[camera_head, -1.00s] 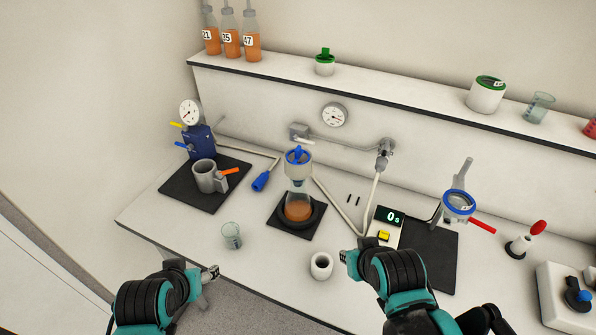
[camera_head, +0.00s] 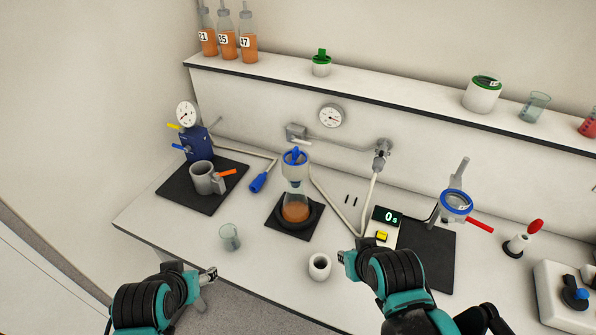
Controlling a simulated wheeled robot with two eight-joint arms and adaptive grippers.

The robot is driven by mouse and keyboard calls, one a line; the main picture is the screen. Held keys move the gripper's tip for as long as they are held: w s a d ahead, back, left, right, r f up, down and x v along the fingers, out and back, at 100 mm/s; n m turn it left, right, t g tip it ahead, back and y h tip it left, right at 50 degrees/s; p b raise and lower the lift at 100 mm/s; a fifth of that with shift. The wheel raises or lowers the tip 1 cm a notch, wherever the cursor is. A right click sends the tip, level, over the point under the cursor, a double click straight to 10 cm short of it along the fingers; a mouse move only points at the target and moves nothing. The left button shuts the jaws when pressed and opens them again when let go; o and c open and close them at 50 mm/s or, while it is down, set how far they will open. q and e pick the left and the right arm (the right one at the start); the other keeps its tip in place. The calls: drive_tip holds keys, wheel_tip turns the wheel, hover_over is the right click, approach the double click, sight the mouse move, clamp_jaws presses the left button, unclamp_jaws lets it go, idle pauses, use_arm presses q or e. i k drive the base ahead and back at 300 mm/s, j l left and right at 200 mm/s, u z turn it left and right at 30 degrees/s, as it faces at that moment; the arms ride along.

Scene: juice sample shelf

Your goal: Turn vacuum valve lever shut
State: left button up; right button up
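A grey wall valve (camera_head: 296,132) with a small pale lever (camera_head: 302,142) sits on the back wall, left of a round gauge (camera_head: 331,115). A pipe (camera_head: 345,146) runs right from it to a grey fitting (camera_head: 382,147) with a hose below. I cannot tell for certain which of these is the vacuum valve. The filter flask (camera_head: 296,207) with orange liquid and a blue-topped funnel (camera_head: 295,165) stands on a dark mat. My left gripper (camera_head: 209,275) is at the front edge, my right gripper (camera_head: 347,257) beside the white cup. Both are far below the wall valve; their finger gaps are unclear.
A glass beaker (camera_head: 230,237) and white cup (camera_head: 319,267) stand near the front edge. A blue pump (camera_head: 195,142) with yellow and blue levers is at left. A timer (camera_head: 386,222) and red-handled ring stand (camera_head: 457,205) are at right. A shelf (camera_head: 400,98) overhangs the back.

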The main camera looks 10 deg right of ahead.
sight(381, 153)
drive_tip(key=z, duration=0.95)
drive_tip(key=i+j+z, duration=0.1)
drive_tip(key=i+j, duration=0.1)
drive_tip(key=i, duration=0.1)
